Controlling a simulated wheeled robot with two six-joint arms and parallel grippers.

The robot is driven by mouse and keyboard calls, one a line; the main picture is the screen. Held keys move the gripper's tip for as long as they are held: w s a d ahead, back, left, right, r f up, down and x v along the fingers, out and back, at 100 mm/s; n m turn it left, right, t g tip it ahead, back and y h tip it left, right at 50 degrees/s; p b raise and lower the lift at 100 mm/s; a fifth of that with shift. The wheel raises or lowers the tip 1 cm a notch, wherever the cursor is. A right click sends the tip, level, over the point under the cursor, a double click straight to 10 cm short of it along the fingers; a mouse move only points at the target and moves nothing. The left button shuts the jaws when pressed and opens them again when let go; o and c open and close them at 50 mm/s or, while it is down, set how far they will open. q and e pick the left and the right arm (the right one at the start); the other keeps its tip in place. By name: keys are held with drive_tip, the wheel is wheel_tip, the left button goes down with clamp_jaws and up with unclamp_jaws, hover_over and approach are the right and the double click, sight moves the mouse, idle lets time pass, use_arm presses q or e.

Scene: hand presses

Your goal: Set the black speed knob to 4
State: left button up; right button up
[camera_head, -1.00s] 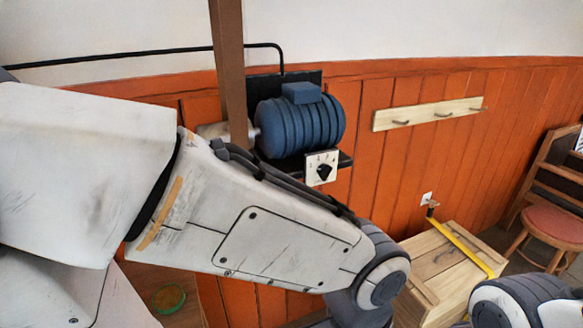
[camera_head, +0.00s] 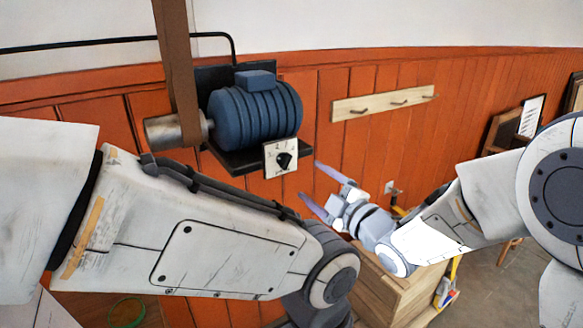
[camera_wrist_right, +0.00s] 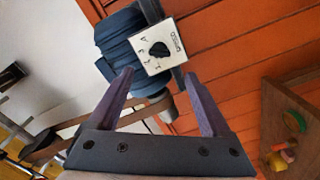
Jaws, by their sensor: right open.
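The black speed knob (camera_head: 284,160) sits on a white dial plate (camera_head: 270,170) with number marks, below the blue motor (camera_head: 255,110). In the right wrist view the knob (camera_wrist_right: 159,50) and its plate (camera_wrist_right: 166,66) lie ahead, beyond my fingertips. The numbers are too small to tell the pointer's setting surely. My right gripper (camera_head: 309,180) is open and empty, to the right of and a little below the knob, apart from it. Its two fingers also show in the right wrist view (camera_wrist_right: 158,73). My left arm crosses the lower left of the head view; its gripper is out of frame.
A brown belt (camera_head: 176,70) runs up from the metal pulley (camera_head: 172,132) left of the motor. A wooden peg rail (camera_head: 385,101) hangs on the orange wall. A wooden cabinet (camera_head: 400,295) stands below my right gripper. The space before the dial looks clear.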

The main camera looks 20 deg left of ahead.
sight(288, 163)
drive_tip(key=p+x, duration=0.4)
drive_tip(key=x, duration=0.5)
drive_tip(key=shift+a+r, duration=0.1)
drive_tip(key=shift+r, duration=0.05)
drive_tip(key=shift+w+a, duration=0.35)
drive_tip(key=shift+a, duration=0.1)
clamp_jaws()
